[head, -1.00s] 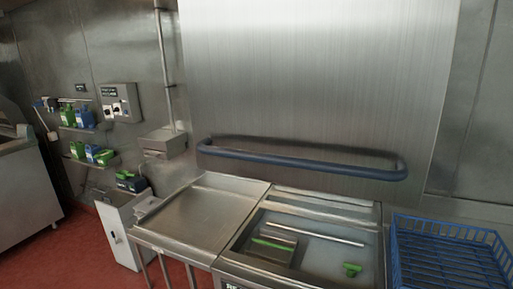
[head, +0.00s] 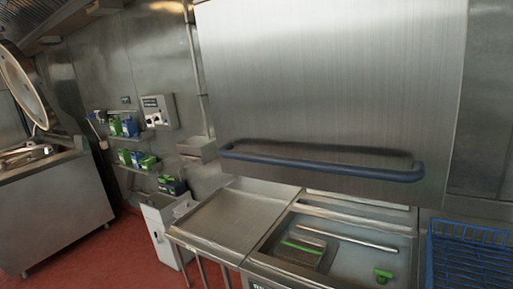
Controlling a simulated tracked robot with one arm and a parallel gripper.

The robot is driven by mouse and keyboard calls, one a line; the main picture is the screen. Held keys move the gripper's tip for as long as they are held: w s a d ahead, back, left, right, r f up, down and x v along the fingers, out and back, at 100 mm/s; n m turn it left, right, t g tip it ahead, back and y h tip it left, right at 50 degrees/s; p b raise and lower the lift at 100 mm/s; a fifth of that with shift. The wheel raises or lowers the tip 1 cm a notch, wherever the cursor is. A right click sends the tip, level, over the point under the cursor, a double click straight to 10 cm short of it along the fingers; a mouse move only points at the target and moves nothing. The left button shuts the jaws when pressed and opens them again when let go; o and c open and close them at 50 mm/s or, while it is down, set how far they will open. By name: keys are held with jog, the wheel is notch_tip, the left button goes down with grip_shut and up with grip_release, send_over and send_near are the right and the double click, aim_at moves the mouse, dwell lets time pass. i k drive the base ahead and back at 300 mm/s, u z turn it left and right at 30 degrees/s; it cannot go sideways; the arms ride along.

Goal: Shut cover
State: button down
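A round metal cover (head: 22,88) with a pale rim stands tilted up at the far left edge of the head view, partly cut off by the frame. It is raised above a steel kettle unit (head: 55,213), whose top shows some metal parts. My gripper is not in view, so its state and distance from the cover do not show.
A large steel hood (head: 330,80) with a blue handle (head: 320,166) hangs over a sink counter (head: 228,218). A blue rack (head: 468,258) stands right. Wall shelves (head: 125,138) hold green and blue packs. Red floor (head: 125,255) is open between the kettle unit and counter.

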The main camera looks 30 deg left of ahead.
aim_at(361, 98)
jog(key=z, duration=0.05)
jog(key=i, duration=1)
jog(key=u, duration=0.05)
